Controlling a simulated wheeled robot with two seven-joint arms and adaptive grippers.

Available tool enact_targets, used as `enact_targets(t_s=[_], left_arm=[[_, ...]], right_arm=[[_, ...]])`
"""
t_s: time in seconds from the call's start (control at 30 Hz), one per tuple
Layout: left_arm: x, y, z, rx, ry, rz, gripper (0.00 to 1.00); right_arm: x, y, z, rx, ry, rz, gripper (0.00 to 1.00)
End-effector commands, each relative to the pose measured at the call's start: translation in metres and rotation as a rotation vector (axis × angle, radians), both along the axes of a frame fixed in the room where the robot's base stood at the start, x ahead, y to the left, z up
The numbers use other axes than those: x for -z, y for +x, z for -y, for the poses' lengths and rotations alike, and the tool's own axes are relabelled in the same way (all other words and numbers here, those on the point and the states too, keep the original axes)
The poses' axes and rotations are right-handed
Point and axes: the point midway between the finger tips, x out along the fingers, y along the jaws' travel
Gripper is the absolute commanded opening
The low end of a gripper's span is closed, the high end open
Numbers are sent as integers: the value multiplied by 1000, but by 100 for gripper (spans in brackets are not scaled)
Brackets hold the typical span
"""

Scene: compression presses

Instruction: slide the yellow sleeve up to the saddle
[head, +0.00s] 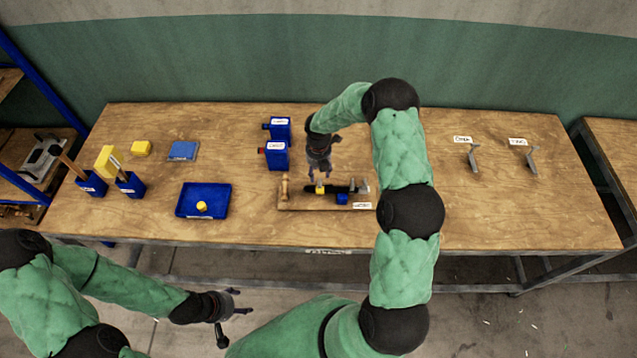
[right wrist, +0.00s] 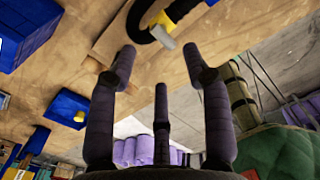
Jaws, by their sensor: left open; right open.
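The yellow sleeve (head: 320,189) sits on a dark rod on a wooden board (head: 300,205) near the table's front edge. A blue block (head: 342,198) and a grey metal upright (head: 363,187) stand to its right; I cannot tell for sure which part is the saddle. My right gripper (head: 320,176) is open just above the sleeve, apart from it as far as I can see. In the right wrist view the open fingers (right wrist: 160,58) hold nothing, with a yellow part (right wrist: 178,10) on a dark curved piece beyond them. My left gripper (head: 238,302) is open and empty, in front of the table.
Two blue boxes (head: 274,154) stand behind the board. A blue tray (head: 188,212) with a yellow piece lies left of it. Blue holders (head: 130,184) stand at the far left. Two grey brackets (head: 474,158) stand at the right. The table's right part is mostly clear.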

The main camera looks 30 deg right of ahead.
Motion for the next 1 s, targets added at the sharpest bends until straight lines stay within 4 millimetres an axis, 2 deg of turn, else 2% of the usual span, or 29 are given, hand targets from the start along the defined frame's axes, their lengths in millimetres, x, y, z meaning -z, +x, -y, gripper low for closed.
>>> enact_targets(t_s=[0.2, 0.4, 0.6, 0.87, 0.97, 1.0], left_arm=[[-5, 0, 0, 0, 0, 0, 61], [-8, 0, 0, 0, 0, 0, 61], [-9, 0, 0, 0, 0, 0, 61], [-8, 0, 0, 0, 0, 0, 61], [-8, 0, 0, 0, 0, 0, 61], [-8, 0, 0, 0, 0, 0, 61]], right_arm=[[40, 0, 0, 1, 1, -2, 49], [66, 0, 0, 3, 1, 1, 49], [77, 0, 0, 3, 1, 1, 49], [78, 0, 0, 3, 1, 1, 49], [78, 0, 0, 3, 1, 1, 24], [78, 0, 0, 3, 1, 1, 13]])
